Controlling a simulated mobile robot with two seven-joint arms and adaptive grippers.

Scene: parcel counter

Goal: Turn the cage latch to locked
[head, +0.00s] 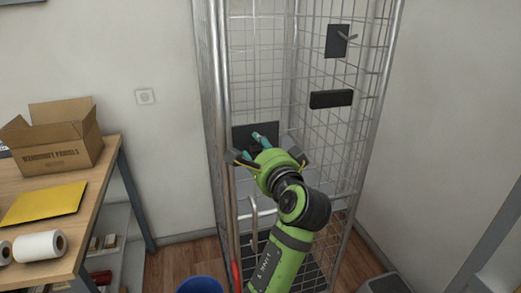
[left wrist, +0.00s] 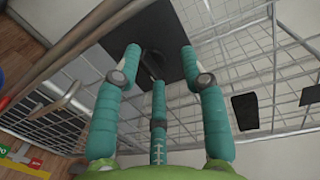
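The roll cage (head: 221,90) is a tall wire-mesh cage against the wall. A dark latch plate (head: 243,131) sits on its front, partly hidden behind my left gripper (head: 259,141). The left wrist view shows the same plate (left wrist: 172,30) close up, with a short dark latch lever (left wrist: 150,66) on it. My left gripper (left wrist: 155,70) has its teal fingers spread, with the lever in the gap between them. I cannot tell whether any finger touches it. My right gripper is not in view.
A second dark plate with a small grey lever (head: 337,41) and a black box (head: 331,99) hang on the cage's side mesh. A table (head: 109,160) at left holds a carton (head: 52,140), a yellow envelope (head: 45,202) and a white roll (head: 38,246). A blue bin (head: 200,285) stands in front.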

